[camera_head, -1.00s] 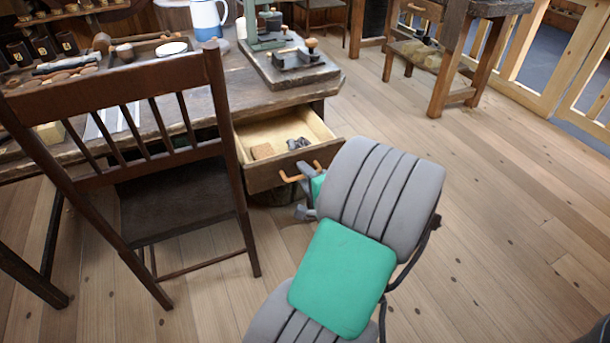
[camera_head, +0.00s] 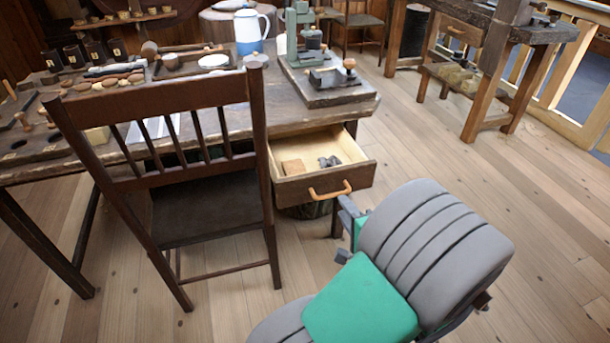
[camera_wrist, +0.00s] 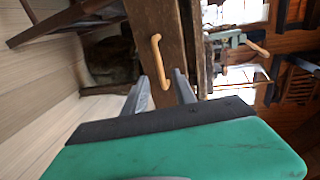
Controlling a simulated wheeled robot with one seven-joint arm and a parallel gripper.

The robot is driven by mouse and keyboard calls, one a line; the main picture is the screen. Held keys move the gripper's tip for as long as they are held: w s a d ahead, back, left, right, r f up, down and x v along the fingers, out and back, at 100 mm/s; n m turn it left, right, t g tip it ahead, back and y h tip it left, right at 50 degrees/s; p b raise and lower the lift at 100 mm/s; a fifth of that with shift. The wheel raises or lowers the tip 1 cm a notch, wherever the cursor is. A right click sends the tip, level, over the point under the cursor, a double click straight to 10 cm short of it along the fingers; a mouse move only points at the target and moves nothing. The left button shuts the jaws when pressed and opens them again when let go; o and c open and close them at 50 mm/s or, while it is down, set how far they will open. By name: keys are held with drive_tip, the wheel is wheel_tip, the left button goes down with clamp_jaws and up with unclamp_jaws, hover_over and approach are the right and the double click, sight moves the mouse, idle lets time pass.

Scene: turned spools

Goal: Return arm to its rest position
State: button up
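My gripper (camera_head: 342,230) shows in the head view below and right of the orange handle (camera_head: 330,192) of the open wooden drawer (camera_head: 318,178). In the wrist view, my gripper's two fingers (camera_wrist: 161,82) stand apart with nothing between them. The handle (camera_wrist: 160,62) lies beyond the fingertips there, and the gripper appears clear of it. My arm, grey with a green panel, reaches up from the bottom of the head view. The drawer holds a brown block (camera_head: 293,167) and a small dark metal piece (camera_head: 329,161).
A dark slatted chair (camera_head: 205,205) stands left of the drawer, close to the workbench (camera_head: 290,118). A white and blue jug (camera_head: 248,32) and a green machine (camera_head: 303,40) are on the bench. Open plank floor (camera_head: 450,150) lies to the right.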

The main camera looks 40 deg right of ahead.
drive_tip(key=w+a+r+n+g+y+p, duration=0.3)
drive_tip(key=a+r+n+y+p, duration=0.15)
drive_tip(key=a+n+p, duration=0.35)
drive_tip(key=w+a+r+n+g+y+p, duration=0.45)
drive_tip(key=a+n+p, duration=0.2)
drive_tip(key=a, duration=0.35)
drive_tip(key=s+a+r+n+g+h+p, duration=0.1)
drive_tip(key=s+a+r+n+p, duration=0.1)
drive_tip(key=r, duration=0.5)
drive_tip(key=s+a+r+n+g+h+p, duration=0.1)
drive_tip(key=a+r+n+p, duration=0.2)
drive_tip(key=a+r+p, duration=0.2)
drive_tip(key=s+a+r+n+g+h+p, duration=0.1)
drive_tip(key=a+r+p, duration=0.3)
drive_tip(key=r, duration=0.5)
drive_tip(key=shift+s+r+n+g+p, duration=0.2)
drive_tip(key=shift+s+n+g+p, duration=0.25)
drive_tip(key=shift+s+n+p, duration=0.45)
